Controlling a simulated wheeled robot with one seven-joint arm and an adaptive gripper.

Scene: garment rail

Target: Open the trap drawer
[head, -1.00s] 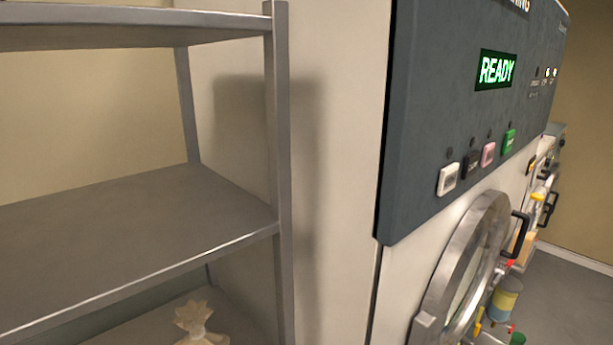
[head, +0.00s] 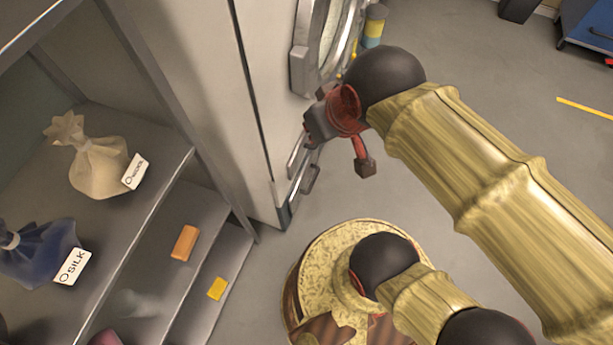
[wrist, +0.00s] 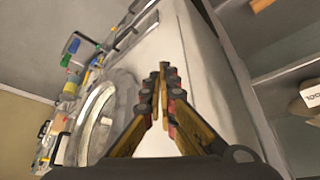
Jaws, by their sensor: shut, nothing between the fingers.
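The white machine (head: 262,85) stands left of my arm in the head view, with its round door (head: 303,65) above. Low on its front, beside my gripper, is a narrow grey part (head: 281,192) that looks like the trap drawer front. My arm partly covers this area, and I cannot tell whether the drawer is open. My gripper (wrist: 163,75) is shut and empty in the wrist view, its fingertips together before the white machine panel. The round door also shows left of the fingers in the wrist view (wrist: 88,125). No contact with the drawer can be made out.
A metal shelf rack (head: 172,115) stands at the left, close to the machine. It holds a cream bag (head: 97,168), a blue SILK bag (head: 42,255), an orange block (head: 185,242) and a yellow block (head: 217,288). Floor (head: 480,75) is open to the right.

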